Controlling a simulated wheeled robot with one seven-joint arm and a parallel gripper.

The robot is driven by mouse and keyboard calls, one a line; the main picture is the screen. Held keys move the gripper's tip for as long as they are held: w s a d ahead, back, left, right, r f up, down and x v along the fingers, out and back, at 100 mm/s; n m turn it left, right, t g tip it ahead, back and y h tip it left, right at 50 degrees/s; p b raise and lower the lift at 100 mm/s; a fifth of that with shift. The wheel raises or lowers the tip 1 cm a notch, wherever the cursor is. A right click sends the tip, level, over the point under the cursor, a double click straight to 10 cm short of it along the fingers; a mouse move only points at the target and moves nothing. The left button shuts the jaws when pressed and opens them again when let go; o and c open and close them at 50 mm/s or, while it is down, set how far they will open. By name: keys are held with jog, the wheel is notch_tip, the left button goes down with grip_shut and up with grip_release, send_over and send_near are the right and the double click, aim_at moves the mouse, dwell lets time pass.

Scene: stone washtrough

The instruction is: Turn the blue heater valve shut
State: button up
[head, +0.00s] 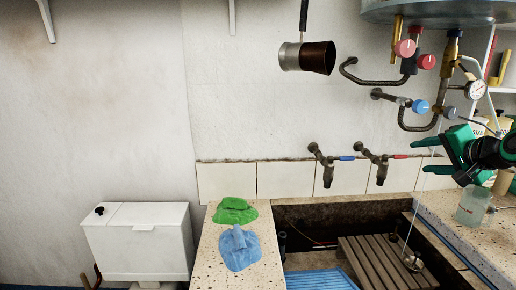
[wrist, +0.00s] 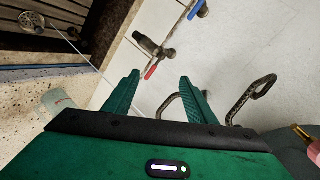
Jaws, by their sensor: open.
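No blue knob is clear in the wrist view.
The heater (head: 430,10) has pink-red knobs (head: 404,48) and a gauge (head: 475,89) near the blue ones. A thin cord hangs close to my gripper. A glass jar (head: 473,206) stands on the stone ledge below. Wall taps (head: 324,168) and bent pipes are to the left.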

jog(key=s+a+f+n+g, duration=0.2)
jog(key=s+f+g, duration=0.2)
jog(key=s, duration=0.7)
jog(key=s+a+f+n+g, duration=0.2)
jog(key=s+f+g, duration=0.2)
jog(key=s+f, duration=0.4)
jog(key=s+a+f+n+g, duration=0.1)
jog(key=s+f+g, duration=0.4)
jog(key=s, duration=0.8)
jog(key=shift+s+a+f+n, duration=0.4)
jog(key=shift+a, duration=0.35)
jog(key=shift+w+f, duration=0.2)
jog(key=shift+w, duration=0.45)
